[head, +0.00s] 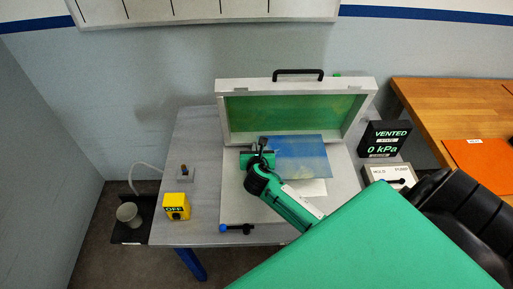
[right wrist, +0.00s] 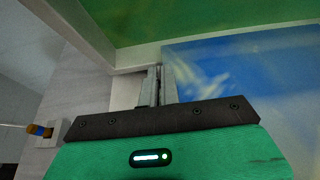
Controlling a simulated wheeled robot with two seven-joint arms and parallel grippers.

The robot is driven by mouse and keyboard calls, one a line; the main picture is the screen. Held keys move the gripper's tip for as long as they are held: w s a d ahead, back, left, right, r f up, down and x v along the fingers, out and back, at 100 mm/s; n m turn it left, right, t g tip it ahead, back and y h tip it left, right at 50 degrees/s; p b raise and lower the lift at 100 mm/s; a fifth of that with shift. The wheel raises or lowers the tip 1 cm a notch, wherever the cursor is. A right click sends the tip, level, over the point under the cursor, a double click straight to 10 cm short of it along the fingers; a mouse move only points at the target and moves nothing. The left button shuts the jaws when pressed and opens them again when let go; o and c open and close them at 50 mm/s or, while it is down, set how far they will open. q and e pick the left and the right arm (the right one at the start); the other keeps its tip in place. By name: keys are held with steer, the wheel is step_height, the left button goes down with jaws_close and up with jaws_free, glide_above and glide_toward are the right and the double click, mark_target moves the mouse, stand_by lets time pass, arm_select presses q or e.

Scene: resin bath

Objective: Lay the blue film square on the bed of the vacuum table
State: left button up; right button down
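The blue film square (head: 302,152) is at the bed of the vacuum table (head: 240,205), in front of the raised lid. I cannot tell whether it touches the bed or hovers just above it. My right gripper (head: 262,145) is at the film's left edge. In the right wrist view its two fingers (right wrist: 157,86) are nearly together, with the film (right wrist: 225,75) running out to the right from between them. My left gripper is not in view.
The green-lined lid (head: 290,112) stands open behind the bed. A display (head: 385,139) reads VENTED, 0 kPa; a HOLD/PUMP box (head: 390,176) sits below it. A yellow OFF switch (head: 176,206) is left. A wooden table (head: 440,105) with an orange sheet (head: 478,155) stands right.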

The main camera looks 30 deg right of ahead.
steer(key=shift+f+b, duration=1.25)
steer(key=shift+f, duration=1.2)
steer(key=shift+s+p, duration=0.1)
steer(key=shift+p, duration=0.35)
steer(key=shift+p, duration=0.45)
steer(key=shift+f, duration=0.1)
